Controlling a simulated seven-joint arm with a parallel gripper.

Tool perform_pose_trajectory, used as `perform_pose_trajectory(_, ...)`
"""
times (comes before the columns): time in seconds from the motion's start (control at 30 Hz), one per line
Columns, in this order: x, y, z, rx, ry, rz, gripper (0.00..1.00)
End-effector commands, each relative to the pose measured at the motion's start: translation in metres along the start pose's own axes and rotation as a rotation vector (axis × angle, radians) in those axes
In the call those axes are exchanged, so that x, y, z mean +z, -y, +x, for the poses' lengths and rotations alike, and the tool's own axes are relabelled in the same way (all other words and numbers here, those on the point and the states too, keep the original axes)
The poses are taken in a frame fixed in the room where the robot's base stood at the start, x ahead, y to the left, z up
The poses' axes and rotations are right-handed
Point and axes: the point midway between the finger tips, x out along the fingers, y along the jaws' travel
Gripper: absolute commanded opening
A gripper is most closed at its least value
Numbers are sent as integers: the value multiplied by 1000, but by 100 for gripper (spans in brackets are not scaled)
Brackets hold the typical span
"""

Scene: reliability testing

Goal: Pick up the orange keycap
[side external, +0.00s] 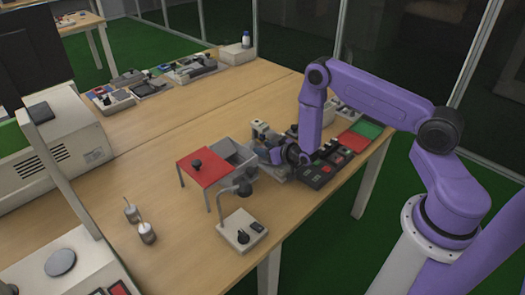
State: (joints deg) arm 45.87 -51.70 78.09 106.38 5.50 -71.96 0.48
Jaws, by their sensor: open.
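My gripper (276,153) is low over the table, beside a small grey and beige fixture (262,132) and left of a black panel with coloured buttons (322,172). It points to the left and its jaws are open. The fingertips are small and partly hidden by my wrist, and I see nothing held between them. I cannot make out an orange keycap in this view; it is too small to tell or hidden near my gripper.
A red platform with a black knob (202,172) and a grey bin (236,152) stand left of my gripper. A lamp-like stand (240,230) is in front. Red and green mats (367,130) lie at right.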

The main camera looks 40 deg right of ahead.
Motion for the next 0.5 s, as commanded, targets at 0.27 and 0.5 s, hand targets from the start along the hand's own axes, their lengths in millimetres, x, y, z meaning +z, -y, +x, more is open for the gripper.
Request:
perform_pose_trajectory(0.27, 0, 0, 0, 0, 0, 0, 0)
perform_pose_trajectory(0.5, 0, 0, 0, 0, 0, 0, 0)
